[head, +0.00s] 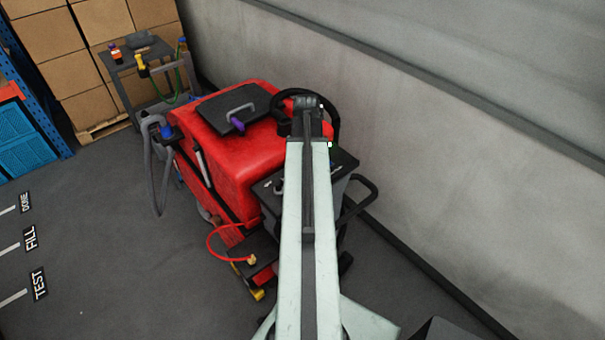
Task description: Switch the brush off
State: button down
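The red floor scrubber (235,150) stands in the middle of the head view, beside the grey wall. Its dark control panel (347,161) is at the rear, largely hidden behind my pale arm. Small controls (279,187) show on the panel left of the arm; I cannot tell which is the brush switch or how it is set. A small green spot (330,144) shows right of the arm. My arm reaches over the panel toward the black steering wheel (331,103). The dark end of my arm is near the wheel; my gripper's fingers cannot be made out.
A black lid (233,107) with a grey handle and purple item tops the scrubber. A red hose (212,240) loops low at its left. A grey cart (150,65) and stacked boxes (55,35) stand behind. The marked floor at left (110,250) is clear.

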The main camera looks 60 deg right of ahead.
jog(key=shift+f+b, duration=0.9)
jog(key=shift+b, duration=0.05)
dwell(0.7)
notch_tip(320, 180, up, 7)
jog(key=p, duration=0.7)
jog(key=shift+r, duration=0.15)
